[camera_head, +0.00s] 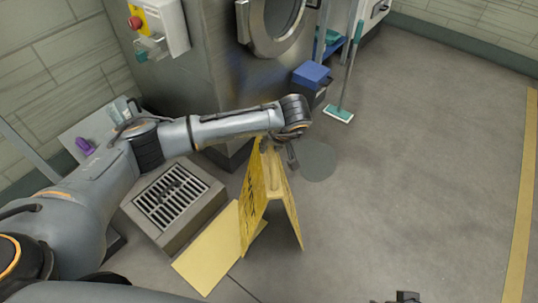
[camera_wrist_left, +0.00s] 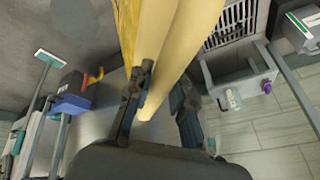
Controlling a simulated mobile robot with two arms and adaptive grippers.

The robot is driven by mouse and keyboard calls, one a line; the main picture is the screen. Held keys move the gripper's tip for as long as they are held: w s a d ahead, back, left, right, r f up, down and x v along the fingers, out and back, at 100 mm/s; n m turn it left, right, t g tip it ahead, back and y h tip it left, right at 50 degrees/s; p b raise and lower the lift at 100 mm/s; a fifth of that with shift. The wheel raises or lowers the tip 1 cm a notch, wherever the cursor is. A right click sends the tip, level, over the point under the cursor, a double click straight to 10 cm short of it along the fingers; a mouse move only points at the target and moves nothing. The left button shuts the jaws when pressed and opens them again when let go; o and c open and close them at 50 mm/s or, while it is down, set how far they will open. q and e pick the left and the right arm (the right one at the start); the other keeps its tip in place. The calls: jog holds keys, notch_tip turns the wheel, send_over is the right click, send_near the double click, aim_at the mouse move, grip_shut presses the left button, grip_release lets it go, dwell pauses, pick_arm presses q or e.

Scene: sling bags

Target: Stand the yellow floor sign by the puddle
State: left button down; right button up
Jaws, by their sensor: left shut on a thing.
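The yellow floor sign (camera_head: 252,205) has its two panels spread in an A shape, with dark lettering on one face. It is upright, just left of and in front of the grey round puddle (camera_head: 318,163). My left gripper (camera_head: 280,148) is shut on the sign's top end. In the left wrist view the sign (camera_wrist_left: 178,45) runs away between the dark fingers of my left gripper (camera_wrist_left: 162,88). I cannot tell whether the sign's feet touch the floor. A small dark part of my right gripper (camera_head: 405,297) shows at the bottom edge; its fingers are not clear.
A flat yellow panel (camera_head: 206,252) lies on the floor by the drain grate (camera_head: 172,198). A steel machine (camera_head: 215,75) stands behind my arm. A blue box (camera_head: 311,75) and a mop (camera_head: 340,113) are beyond the puddle. The floor to the right is clear.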

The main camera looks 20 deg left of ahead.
pick_arm(q)
jog(key=shift+w+a+f, duration=0.15)
jog(key=shift+w+f, duration=0.15)
jog(key=shift+f, duration=0.05)
notch_tip(320, 180, down, 2)
jog(key=shift+f+b, duration=0.2)
jog(key=shift+b, duration=0.25)
jog(key=shift+f, duration=0.25)
pick_arm(e)
jog(key=shift+v, duration=0.75)
jog(key=shift+s+d, duration=0.1)
jog(key=shift+s, duration=0.05)
pick_arm(q)
jog(key=shift+f, duration=0.15)
jog(key=c, duration=1.2)
grip_release()
pick_arm(e)
jog(key=shift+f, duration=0.1)
